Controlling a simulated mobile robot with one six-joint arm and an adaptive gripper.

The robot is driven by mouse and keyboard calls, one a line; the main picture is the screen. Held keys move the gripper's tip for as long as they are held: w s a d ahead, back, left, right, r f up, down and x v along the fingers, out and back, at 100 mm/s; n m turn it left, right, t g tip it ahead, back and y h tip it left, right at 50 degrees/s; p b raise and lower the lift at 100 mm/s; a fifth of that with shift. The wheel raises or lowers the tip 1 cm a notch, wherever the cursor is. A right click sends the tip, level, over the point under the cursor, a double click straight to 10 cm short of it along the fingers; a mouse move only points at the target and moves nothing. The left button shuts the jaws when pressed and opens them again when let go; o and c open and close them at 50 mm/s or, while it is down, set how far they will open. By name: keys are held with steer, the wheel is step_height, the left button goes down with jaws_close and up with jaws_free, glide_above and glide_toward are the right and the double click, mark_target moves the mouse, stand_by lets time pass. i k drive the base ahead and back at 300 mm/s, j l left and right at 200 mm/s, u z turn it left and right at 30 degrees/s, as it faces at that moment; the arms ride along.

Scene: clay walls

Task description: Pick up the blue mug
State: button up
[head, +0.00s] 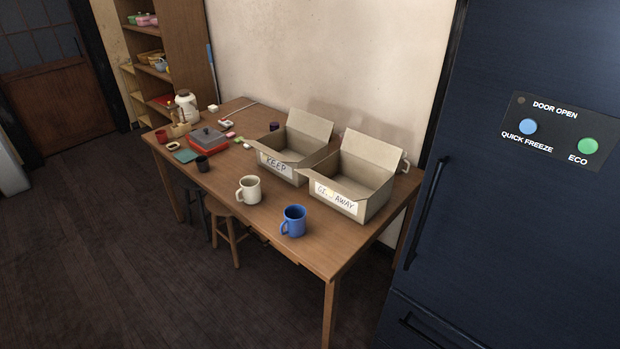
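The blue mug (294,222) stands upright on the wooden table (310,257), near its front right edge. Its handle points to the left and towards the front edge. It stands in front of the box labelled as give away, apart from it. A cream mug (250,189) stands to its left, a short gap away. My gripper does not show in the head view.
Two open cardboard boxes, one labelled KEEP (285,168) and one give away (376,206), stand behind the mugs. Several small items crowd the table's left part. Stools (228,231) are tucked at the front. A dark fridge (500,220) stands at right. The left floor is clear.

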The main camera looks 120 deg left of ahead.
mark_target(296, 215)
steer(key=u, duration=3.8)
